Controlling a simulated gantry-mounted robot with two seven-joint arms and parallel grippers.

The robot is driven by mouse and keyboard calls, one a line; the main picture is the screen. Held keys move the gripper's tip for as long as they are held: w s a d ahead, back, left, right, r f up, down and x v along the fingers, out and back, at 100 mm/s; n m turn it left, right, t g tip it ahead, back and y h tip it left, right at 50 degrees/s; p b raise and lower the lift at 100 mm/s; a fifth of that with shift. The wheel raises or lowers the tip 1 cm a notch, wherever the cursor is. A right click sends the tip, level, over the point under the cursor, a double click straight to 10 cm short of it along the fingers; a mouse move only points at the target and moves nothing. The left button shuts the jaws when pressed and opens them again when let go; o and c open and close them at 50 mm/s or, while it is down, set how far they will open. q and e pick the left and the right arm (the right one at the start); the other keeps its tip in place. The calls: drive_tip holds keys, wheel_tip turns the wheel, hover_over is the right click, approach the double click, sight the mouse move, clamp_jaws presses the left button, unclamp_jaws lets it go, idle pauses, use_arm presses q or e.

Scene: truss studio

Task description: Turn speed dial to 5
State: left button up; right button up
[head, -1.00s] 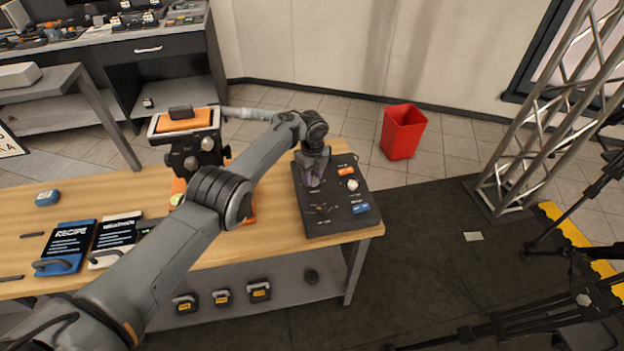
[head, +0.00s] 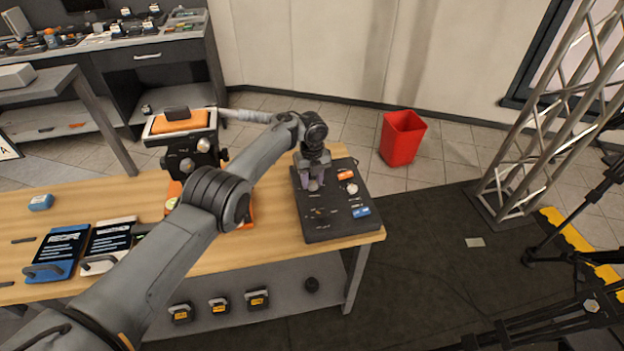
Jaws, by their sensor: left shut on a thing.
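The dark control box (head: 335,225) lies at the right end of the wooden table. It carries an orange button, a blue button, a pale round knob and small controls near its front. My left gripper (head: 314,186) points down over the upper left part of the box. It is shut on a small pale knob (head: 314,185) there, which its fingers partly hide. I cannot read the dial's marks or its number at this size. My right gripper is not in the head view.
An orange-topped device (head: 183,122) stands on the table left of the box, partly behind my left arm. A red bin (head: 402,138) stands on the floor behind, and a metal truss (head: 540,120) is at the right.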

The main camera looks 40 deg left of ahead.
sight(312, 183)
use_arm(q)
drive_tip(key=o, duration=1)
drive_tip(key=shift+o, duration=0.2)
drive_tip(key=shift+r, duration=0.1)
wheel_tip(312, 183, up, 11)
drive_tip(key=p, duration=0.3)
